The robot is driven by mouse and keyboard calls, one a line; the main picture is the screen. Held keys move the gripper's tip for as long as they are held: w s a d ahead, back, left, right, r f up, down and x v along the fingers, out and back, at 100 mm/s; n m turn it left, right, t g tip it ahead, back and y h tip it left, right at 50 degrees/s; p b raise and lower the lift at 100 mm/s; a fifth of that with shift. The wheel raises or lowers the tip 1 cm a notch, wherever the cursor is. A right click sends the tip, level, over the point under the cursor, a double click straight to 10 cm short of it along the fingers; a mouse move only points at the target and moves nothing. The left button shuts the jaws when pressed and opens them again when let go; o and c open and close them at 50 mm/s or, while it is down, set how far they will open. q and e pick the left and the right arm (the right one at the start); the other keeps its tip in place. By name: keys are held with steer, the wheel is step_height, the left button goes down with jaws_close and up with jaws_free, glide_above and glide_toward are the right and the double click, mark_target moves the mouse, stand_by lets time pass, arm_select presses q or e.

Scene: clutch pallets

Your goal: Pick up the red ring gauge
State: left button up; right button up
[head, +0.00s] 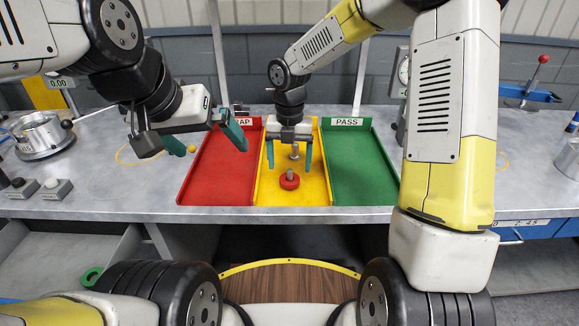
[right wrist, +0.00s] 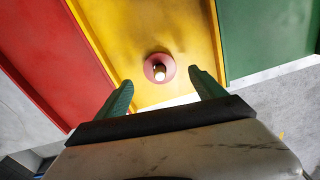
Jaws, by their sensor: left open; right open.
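The red ring gauge (head: 289,183) lies in the yellow middle tray (head: 262,197), near its front. A grey metal piece stands up in its centre. In the right wrist view the red ring gauge (right wrist: 150,71) shows ahead, centred between the green fingers. My right gripper (head: 289,155) is open and empty above the yellow tray, apart from the ring; it also shows in the right wrist view (right wrist: 161,88). My left gripper (head: 208,142) is open and empty, over the left edge of the red tray.
The red tray (head: 215,180) and the green tray marked PASS (head: 358,175) flank the yellow tray; their floors look empty. A round metal fixture (head: 40,135) and small blocks (head: 55,189) are at left.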

mark_target(290, 169)
step_height(290, 169, down, 5)
steer(key=shift+w+r, duration=0.1)
steer(key=shift+r, duration=0.05)
steer(key=c, duration=1.7)
